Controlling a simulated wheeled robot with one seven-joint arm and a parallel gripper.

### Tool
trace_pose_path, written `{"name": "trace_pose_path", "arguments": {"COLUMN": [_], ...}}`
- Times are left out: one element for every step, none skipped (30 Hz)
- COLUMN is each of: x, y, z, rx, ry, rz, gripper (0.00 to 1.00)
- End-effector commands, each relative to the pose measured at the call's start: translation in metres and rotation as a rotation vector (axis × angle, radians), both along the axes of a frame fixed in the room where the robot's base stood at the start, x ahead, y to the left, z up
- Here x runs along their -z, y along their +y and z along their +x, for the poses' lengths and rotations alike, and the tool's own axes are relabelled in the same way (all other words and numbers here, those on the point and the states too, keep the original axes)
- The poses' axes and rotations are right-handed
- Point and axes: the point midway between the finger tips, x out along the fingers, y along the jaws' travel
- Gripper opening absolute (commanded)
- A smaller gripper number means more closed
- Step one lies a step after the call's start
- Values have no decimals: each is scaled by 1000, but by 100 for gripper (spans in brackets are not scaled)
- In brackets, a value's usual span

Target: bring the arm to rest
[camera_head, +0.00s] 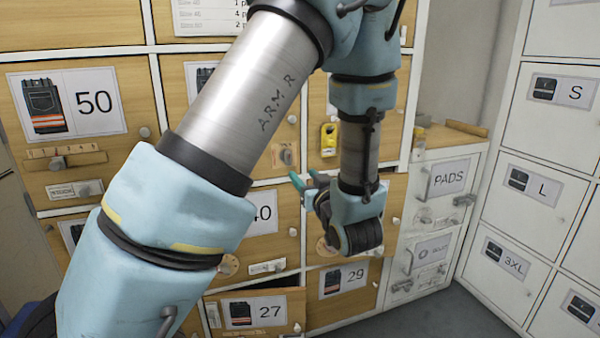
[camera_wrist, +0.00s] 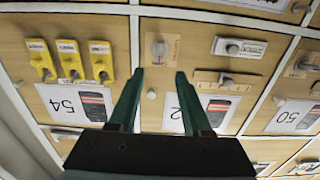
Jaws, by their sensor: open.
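My gripper (camera_head: 309,181) is raised in front of the wooden locker fronts in the head view, at the end of my bent blue and grey arm. In the wrist view its two green fingers (camera_wrist: 157,88) stand apart with nothing between them. The wrist view shows the lockers upside down. The fingers point at a wooden locker door whose label is partly hidden by the right finger. Whether the fingertips touch the door cannot be told.
The drawer marked 27 (camera_head: 253,311) stands slightly open. Grey floor (camera_head: 430,318) is clear at lower right. A PADS drawer (camera_head: 447,178) is beside the wooden lockers.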

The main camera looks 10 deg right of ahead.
Motion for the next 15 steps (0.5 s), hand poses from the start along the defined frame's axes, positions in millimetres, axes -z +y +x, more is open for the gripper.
{"name": "trace_pose_path", "arguments": {"x": [0, 0, 0, 0, 0, 0, 0, 0, 0, 0, 0, 1, 2, 4, 8], "y": [0, 0, 0, 0, 0, 0, 0, 0, 0, 0, 0, 1, 3, 4, 8], "z": [-2, -2, -3, -3, -3, -3, -3, -3, -3, -3, -2, 0, 2, 6, 11], "rx": [0, 0, -1, -1, -1, -1, -1, -1, -1, 0, 0, 2, 5, 9, 17], "ry": [0, 0, 0, 0, 0, 0, 0, 0, 0, 1, 4, 14, 28, 47, 83], "rz": [0, 0, 0, 0, 0, 0, 0, 0, 0, 0, -2, -7, -13, -22, -36], "gripper": [49, 49, 49, 49, 49, 49, 49, 49, 49, 49, 49, 49, 49, 49, 49]}}
